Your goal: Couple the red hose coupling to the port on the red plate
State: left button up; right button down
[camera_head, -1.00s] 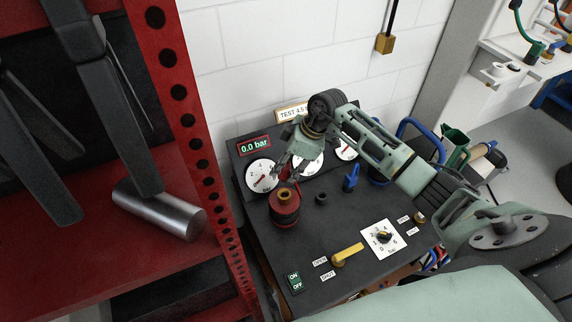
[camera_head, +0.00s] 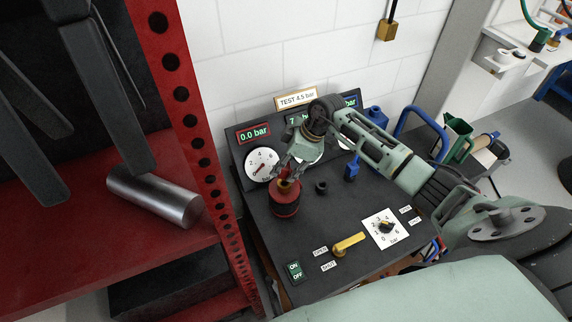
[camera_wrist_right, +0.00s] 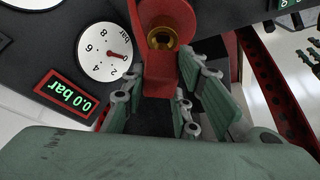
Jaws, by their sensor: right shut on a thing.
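The red hose coupling (camera_head: 285,201) is a red cylinder with a dark band low down, standing upright on the sloped black panel. My right gripper (camera_head: 289,173) reaches it from above and behind, its fingers shut on the upper part. In the right wrist view the coupling's red body and flat tab (camera_wrist_right: 160,72) lie between the green finger pads, with a brass ring (camera_wrist_right: 162,38) at its opening. I cannot make out a red plate or port separately, or whether the coupling is seated on one. My left gripper is not in view.
The black panel (camera_head: 300,244) carries gauges, a 0.0 bar display (camera_head: 254,134), a yellow lever (camera_head: 348,244), a dial (camera_head: 385,228) and a small dark stub (camera_head: 321,187). A blue fitting (camera_head: 352,170) stands right. A red perforated rack (camera_head: 190,130) with a metal cylinder (camera_head: 155,196) stands left.

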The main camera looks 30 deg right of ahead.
aim_at(286, 175)
jog(key=shift+p, duration=0.75)
dwell(0.8)
jog(key=shift+f, duration=0.3)
jog(key=shift+f+b, duration=0.85)
jog(key=shift+f, duration=0.75)
jog(key=shift+f, duration=0.15)
jog(key=c, duration=1.8)
grip_release()
jog(key=shift+s, duration=0.1)
jog(key=o, duration=0.5)
jog(key=shift+f, duration=0.1)
